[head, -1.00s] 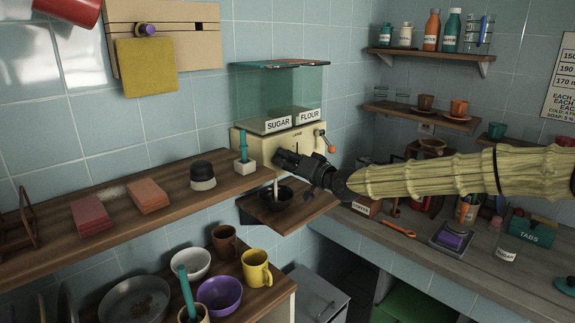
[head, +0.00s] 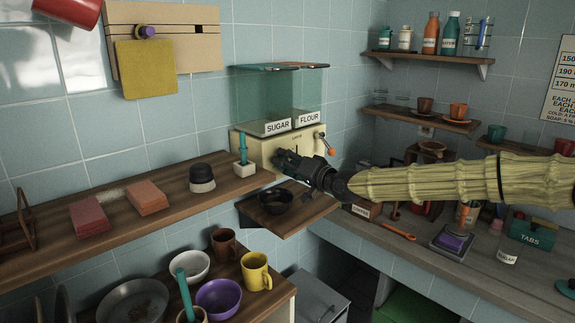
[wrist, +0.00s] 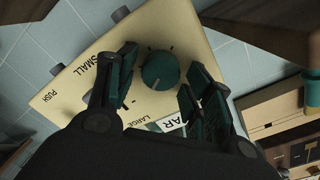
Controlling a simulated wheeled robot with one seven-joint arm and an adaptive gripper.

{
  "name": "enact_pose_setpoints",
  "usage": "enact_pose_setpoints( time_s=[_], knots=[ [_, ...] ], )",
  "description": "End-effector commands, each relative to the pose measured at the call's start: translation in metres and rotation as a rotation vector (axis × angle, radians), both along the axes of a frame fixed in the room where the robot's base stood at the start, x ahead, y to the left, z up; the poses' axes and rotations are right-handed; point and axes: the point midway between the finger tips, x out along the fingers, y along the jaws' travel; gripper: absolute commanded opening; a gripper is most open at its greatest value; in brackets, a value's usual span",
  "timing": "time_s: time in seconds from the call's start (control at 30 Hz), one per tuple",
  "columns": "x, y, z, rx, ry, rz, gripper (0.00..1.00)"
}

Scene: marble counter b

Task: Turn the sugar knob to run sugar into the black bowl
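The cream dispenser (head: 262,148) stands against the wall, with a clear teal hopper labelled SUGAR (head: 278,126) and FLOUR. In the wrist view a round teal knob (wrist: 160,70) sits on its face, beside SMALL and LARGE marks and a partly hidden label ending in "AR". My gripper (head: 283,160) is at the dispenser front. In the wrist view its fingers (wrist: 160,85) are apart on either side of the knob, with small gaps visible. The black bowl (head: 273,201) sits upright on the small wooden shelf below. No stream shows above it. Its contents are too dark to tell.
A long wooden shelf (head: 110,232) on the left holds sponges and a teal-handled brush (head: 243,158). Below are a purple bowl (head: 218,298) and a yellow mug (head: 256,272). The right counter holds an orange spoon (head: 398,231) and a green TABS box (head: 533,231).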

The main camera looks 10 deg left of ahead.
Motion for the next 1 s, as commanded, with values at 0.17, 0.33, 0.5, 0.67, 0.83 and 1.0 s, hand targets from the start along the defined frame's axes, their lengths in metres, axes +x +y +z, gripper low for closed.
enact_pose_setpoints(
  time_s=[0.17,0.33,0.5,0.67,0.83,1.0],
  knots=[
    [0.0,0.0,0.0,-0.001,0.0,0.001,0.58],
    [-0.001,-0.001,-0.001,-0.001,0.0,0.001,0.58],
    [-0.007,-0.011,0.0,0.0,0.001,0.001,0.58],
    [-0.021,-0.032,0.002,0.001,0.001,0.0,0.58],
    [-0.037,-0.056,0.002,0.0,0.001,0.001,0.58],
    [-0.051,-0.078,0.003,0.0,0.001,-0.001,0.58]
  ],
)
